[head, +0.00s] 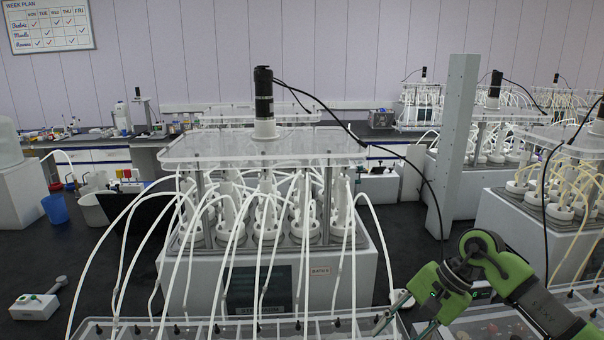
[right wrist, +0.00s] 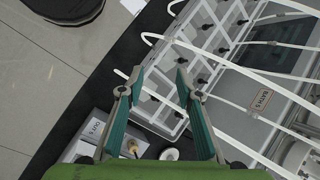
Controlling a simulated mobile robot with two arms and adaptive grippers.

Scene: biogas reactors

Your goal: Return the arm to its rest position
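My right arm, green and dark, comes in from the lower right corner of the head view. My right gripper (head: 402,327) is at the bottom edge there, in front of the reactor bath and beside its clear tube rack (head: 240,327). In the right wrist view the gripper (right wrist: 159,76) has its two teal fingers spread apart with nothing between them. The clear rack (right wrist: 203,40) with black fittings and white tubes lies beyond the fingertips. I cannot tell the exact gap to it. My left gripper is not in view.
The reactor bath (head: 230,285) with looping white tubes fills the middle. A grey post (head: 455,140) and another bath (head: 540,225) stand at right. A blue cup (head: 55,209) and a small white device (head: 36,305) are at left. A labelled grey box (right wrist: 96,126) is near the gripper.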

